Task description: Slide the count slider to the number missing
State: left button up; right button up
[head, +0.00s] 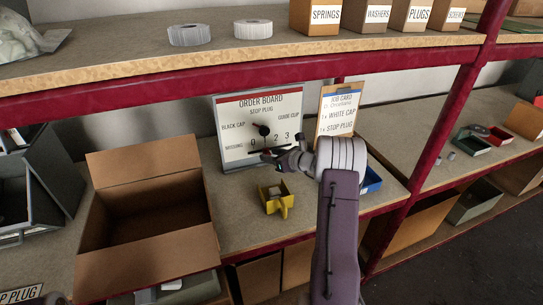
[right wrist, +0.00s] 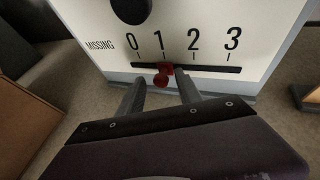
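The order board (head: 232,105) stands upright on the shelf, with a black dial (head: 264,130) above a row marked MISSING, 0 to 3. In the right wrist view, the red count slider knob (right wrist: 163,72) sits in the dark slot (right wrist: 212,69), below the 1. My right gripper (head: 280,154) is at the lower part of the board. In the right wrist view its fingers (right wrist: 160,92) are apart, one on each side of the knob, with visible gaps; contact is not clear.
A job card on a clipboard (head: 338,110) stands right of the board, listing white cap and stop plug. A yellow holder (head: 277,199) stands on the shelf in front. An open cardboard box (head: 150,245) is at left. A blue bin (head: 372,181) is partly behind my right arm.

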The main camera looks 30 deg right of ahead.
jog(key=v, duration=0.9)
jog(key=s+a+n+g+y+p, duration=0.25)
jog(key=a+n, duration=0.35)
jog(key=a, duration=0.3)
jog(key=s+a+n+g+y+p, duration=0.1)
jog(key=s+a+n+g+p, duration=0.25)
jog(key=a, duration=0.55)
jog(key=s+a+n+g+h+p, duration=0.2)
jog(key=s+n, duration=0.6)
jog(key=n, duration=0.4)
jog(key=s+a+r+n+g+h+p, duration=0.1)
jog(key=s+a+n, duration=0.5)
jog(key=n, duration=0.6)
jog(key=s+g+h+p, duration=0.1)
jog(key=s+g+h, duration=0.1)
jog(key=g, duration=0.1)
jog(key=shift+s+p, duration=0.3)
jog(key=shift+p, duration=0.05)
